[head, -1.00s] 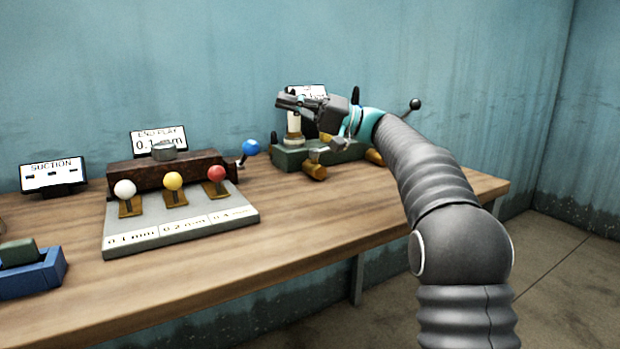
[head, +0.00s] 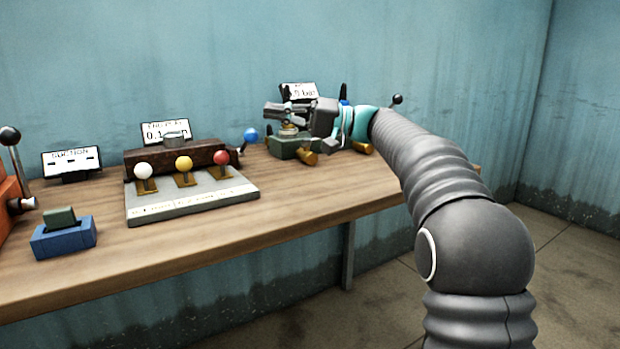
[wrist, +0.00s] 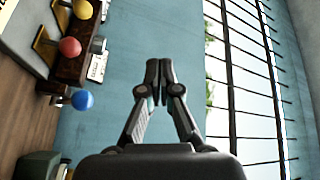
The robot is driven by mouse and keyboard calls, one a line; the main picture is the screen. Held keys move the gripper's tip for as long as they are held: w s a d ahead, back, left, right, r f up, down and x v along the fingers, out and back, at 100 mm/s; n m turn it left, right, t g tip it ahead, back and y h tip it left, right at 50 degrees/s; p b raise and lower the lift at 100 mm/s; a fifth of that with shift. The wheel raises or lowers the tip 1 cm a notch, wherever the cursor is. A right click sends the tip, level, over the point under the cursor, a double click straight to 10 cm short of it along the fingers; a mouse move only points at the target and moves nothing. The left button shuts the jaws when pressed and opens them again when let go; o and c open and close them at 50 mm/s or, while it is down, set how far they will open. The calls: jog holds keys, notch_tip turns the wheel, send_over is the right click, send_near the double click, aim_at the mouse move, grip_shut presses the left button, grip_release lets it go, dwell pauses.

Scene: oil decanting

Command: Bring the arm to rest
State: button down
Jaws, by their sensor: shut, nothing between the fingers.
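My arm reaches in from the right in the head view, with my gripper (head: 275,110) over the green device (head: 290,148) at the back right of the bench. The gripper points left and hides part of that device and of the sign behind it. In the wrist view my gripper (wrist: 160,75) is shut, with its fingertips together and nothing between them.
A grey plate (head: 190,203) carries white, yellow and red knobs, with a rusty block (head: 205,155) and blue ball (head: 250,134) behind. A blue holder (head: 63,238) and orange device (head: 10,205) stand left. The bench front (head: 250,220) is clear.

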jog(key=s+d+f+m+t+h+b, duration=0.1)
jog(key=s+d+f+m+t+h, duration=0.15)
jog(key=s+f+h, duration=0.4)
jog(key=s+d+f+m+t+h+b, duration=0.1)
jog(key=s+d+f+m+h, duration=0.2)
jog(key=s+f, duration=0.7)
jog(key=s+d+f+t+h+b, duration=0.1)
jog(key=s+d+f+t+h, duration=0.1)
jog(key=s+d+f+h, duration=0.8)
jog(key=s+d+f, duration=0.7)
jog(key=s+f, duration=0.2)
jog(key=shift+f, duration=0.35)
jog(key=shift+t, duration=0.25)
